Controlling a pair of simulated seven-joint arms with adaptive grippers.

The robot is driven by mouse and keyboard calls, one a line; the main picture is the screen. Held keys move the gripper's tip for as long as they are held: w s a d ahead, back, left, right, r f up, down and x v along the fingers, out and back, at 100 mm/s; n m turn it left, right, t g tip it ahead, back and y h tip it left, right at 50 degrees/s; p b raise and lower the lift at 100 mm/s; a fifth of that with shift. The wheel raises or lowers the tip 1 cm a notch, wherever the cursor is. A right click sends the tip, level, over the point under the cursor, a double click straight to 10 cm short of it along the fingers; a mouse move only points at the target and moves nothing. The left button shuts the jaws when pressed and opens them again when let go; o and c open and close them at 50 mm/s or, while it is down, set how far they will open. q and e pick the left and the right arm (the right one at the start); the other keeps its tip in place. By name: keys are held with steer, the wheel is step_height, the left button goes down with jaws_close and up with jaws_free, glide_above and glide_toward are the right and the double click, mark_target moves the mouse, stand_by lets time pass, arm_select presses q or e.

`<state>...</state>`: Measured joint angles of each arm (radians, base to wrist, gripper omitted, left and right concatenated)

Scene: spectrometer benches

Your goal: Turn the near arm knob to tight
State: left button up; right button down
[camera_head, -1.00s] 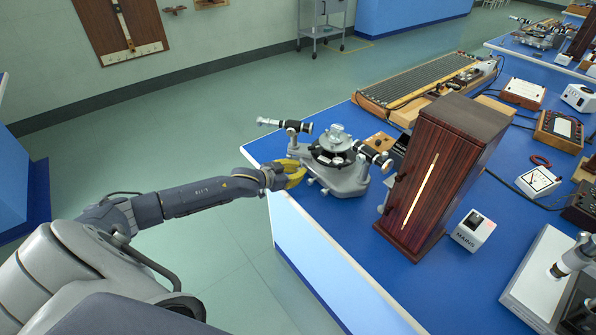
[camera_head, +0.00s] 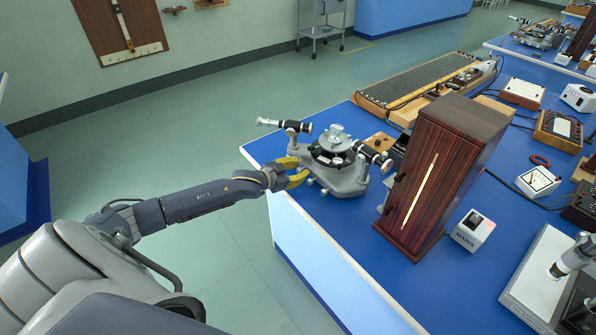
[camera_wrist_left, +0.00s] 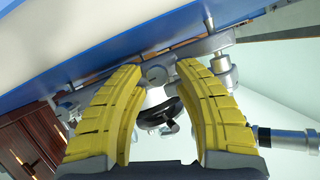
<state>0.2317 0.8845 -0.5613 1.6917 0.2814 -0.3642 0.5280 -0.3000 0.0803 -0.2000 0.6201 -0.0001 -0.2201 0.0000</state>
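The grey spectrometer (camera_head: 345,180) stands on the near left corner of the blue bench, with a round table on top and two black-and-silver tubes on its arms. My left gripper (camera_head: 302,170) has yellow fingers and is at the left side of the spectrometer base, low by its arms. In the left wrist view the fingers (camera_wrist_left: 159,68) are spread apart, with a small round grey knob (camera_wrist_left: 157,75) between their tips. I see no clear contact with it. Which way the knob is turned cannot be told. My right gripper is not in view.
A dark wooden cabinet (camera_head: 450,165) stands right of the spectrometer, with a small white box (camera_head: 473,231) beside it. A long ridged instrument (camera_head: 425,82) lies behind. The bench's left edge (camera_head: 290,215) runs just below my left gripper.

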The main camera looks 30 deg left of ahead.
arm_select(q)
steer(key=shift+s+f, duration=0.1)
steer(key=shift+s+a, duration=0.1)
steer(key=shift+s, duration=0.35)
steer(key=v, duration=1.1)
steer(key=shift+r, duration=0.2)
steer(key=shift+w, duration=0.1)
